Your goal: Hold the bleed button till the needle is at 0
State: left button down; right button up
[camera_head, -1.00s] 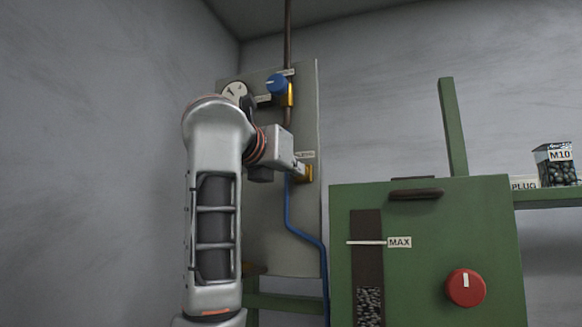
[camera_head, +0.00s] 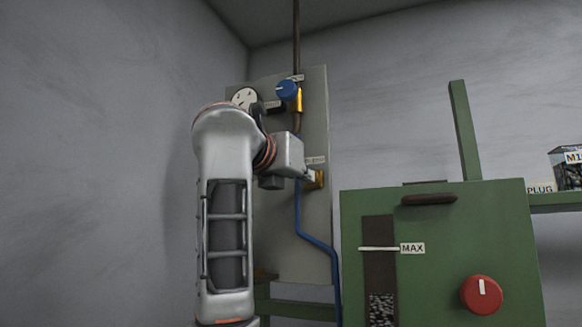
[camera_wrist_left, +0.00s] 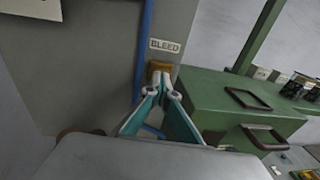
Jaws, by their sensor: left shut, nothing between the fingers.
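The brass bleed fitting (camera_head: 319,179) sits low on the grey panel (camera_head: 315,110), under a small label (camera_head: 315,160). In the left wrist view the label reads BLEED (camera_wrist_left: 165,45), with the brass fitting (camera_wrist_left: 154,67) just below it. My left gripper (camera_head: 310,175) is shut and empty, its tips at the fitting; in the wrist view the closed tips (camera_wrist_left: 161,80) overlap its front. The button itself is hidden behind them, and I cannot tell whether it is pressed. The round white gauge (camera_head: 243,97) is partly covered by my arm; its needle reading is too small to tell.
A blue knob (camera_head: 287,90) on a brass valve is above the fitting. A blue pipe (camera_head: 312,238) runs down the panel. To the right stands a green machine (camera_head: 440,245) with a red knob (camera_head: 482,294) and a dark handle (camera_head: 429,199).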

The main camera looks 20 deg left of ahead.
pick_arm(q)
jog(key=s+a, duration=0.1)
jog(key=s, duration=1)
jog(key=shift+s+a+r, duration=0.2)
jog(key=shift+s+a, duration=0.1)
jog(key=shift+s, duration=0.05)
